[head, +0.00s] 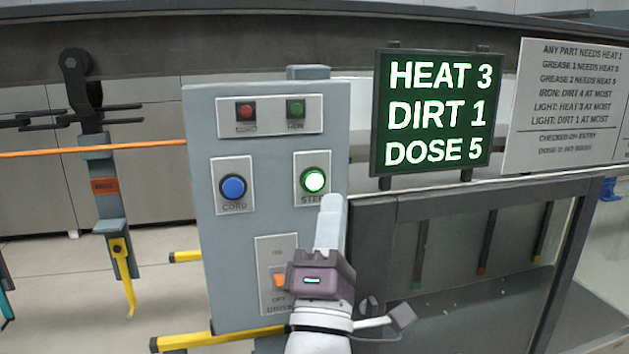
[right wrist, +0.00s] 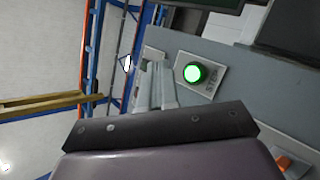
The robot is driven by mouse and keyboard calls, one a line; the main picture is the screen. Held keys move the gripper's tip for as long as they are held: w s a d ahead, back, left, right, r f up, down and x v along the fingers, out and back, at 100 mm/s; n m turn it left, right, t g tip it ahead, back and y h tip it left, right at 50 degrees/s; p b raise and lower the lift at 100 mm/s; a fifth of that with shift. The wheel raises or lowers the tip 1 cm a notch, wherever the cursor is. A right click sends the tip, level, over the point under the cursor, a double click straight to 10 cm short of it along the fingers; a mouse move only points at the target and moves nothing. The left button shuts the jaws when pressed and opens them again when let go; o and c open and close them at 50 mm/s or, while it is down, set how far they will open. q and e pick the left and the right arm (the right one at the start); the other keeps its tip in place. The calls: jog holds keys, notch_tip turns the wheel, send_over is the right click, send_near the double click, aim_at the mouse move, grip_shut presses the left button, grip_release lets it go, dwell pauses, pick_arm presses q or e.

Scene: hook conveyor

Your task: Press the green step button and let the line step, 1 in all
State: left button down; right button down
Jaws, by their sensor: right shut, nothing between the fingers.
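The green step button (head: 314,180) is lit, with a pale bright centre, on a white plate marked STEP on the grey control panel (head: 225,270). It also shows lit in the right wrist view (right wrist: 193,73). My right gripper (head: 331,203) is shut and empty, its fingers pointing up just below and right of the button in the head view. In the right wrist view its fingers (right wrist: 155,75) end left of the button. I cannot tell whether they touch the panel; the button's face is uncovered. My left gripper is not in view.
A blue CORD button (head: 233,187) sits left of the step button, and an orange switch (head: 280,280) is below. A display (head: 437,112) reads HEAT 3, DIRT 1, DOSE 5. A hanger with a yellow hook (head: 124,270) hangs at left beside an orange cord (head: 150,145).

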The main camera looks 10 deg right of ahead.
aim_at(314, 181)
jog(key=w, duration=0.5)
jog(key=shift+w+a, duration=0.1)
jog(key=shift+w, duration=0.3)
dwell(1.7)
jog(key=shift+w, duration=0.4)
